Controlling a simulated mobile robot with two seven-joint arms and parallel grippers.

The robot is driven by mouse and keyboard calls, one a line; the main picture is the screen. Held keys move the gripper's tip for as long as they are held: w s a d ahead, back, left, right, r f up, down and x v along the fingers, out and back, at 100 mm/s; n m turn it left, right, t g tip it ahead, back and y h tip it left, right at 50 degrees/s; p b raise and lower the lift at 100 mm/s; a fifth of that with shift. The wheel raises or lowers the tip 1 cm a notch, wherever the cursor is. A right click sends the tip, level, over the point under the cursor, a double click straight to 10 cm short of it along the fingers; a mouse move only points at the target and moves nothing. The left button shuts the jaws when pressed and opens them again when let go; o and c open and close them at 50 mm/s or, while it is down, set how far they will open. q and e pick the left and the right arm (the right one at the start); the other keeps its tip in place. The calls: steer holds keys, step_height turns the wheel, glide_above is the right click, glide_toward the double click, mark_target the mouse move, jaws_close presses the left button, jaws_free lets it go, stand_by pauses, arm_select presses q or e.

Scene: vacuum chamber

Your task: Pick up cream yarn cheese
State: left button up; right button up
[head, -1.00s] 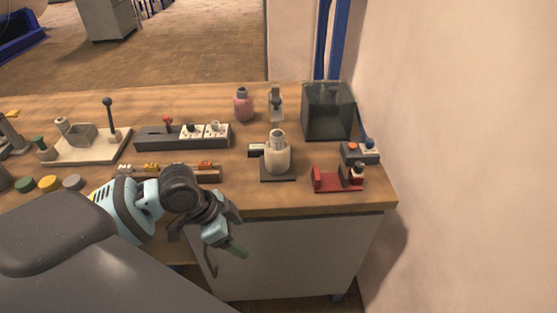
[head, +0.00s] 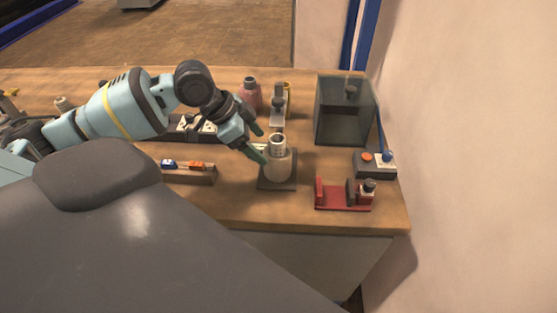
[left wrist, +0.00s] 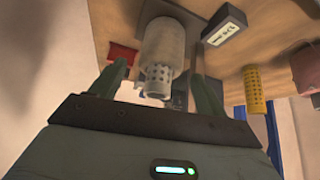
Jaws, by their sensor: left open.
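The cream yarn cheese (head: 279,166) stands upright on a dark square base (head: 267,185) near the front of the bench, with a pale perforated tube out of its top. In the left wrist view the cheese (left wrist: 163,42) and its tube show between the two fingers. My left gripper (head: 258,143) is open and empty, its green fingertips close to the left of the cheese's upper part in the head view. In the left wrist view the gripper (left wrist: 160,74) has a finger on either side of the tube. I cannot tell whether either finger touches. My right gripper is not in view.
A pink package (head: 250,95) and a grey stand (head: 278,107) are behind the cheese. A clear dark-tinted chamber (head: 335,132), a switch box (head: 375,165) and a red holder (head: 341,198) are to its right. A low wooden rack (head: 190,176) is to its left.

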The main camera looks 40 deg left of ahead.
mark_target(272, 154)
arm_select(q)
steer(key=shift+w+d+f, duration=0.25)
steer(key=shift+f, duration=0.25)
steer(key=shift+w+f, duration=0.1)
steer(key=shift+f, duration=0.05)
steer(key=x, duration=0.5)
steer(key=shift+w, duration=0.15)
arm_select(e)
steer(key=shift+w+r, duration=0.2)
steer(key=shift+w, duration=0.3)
arm_select(q)
steer(key=c, duration=0.9)
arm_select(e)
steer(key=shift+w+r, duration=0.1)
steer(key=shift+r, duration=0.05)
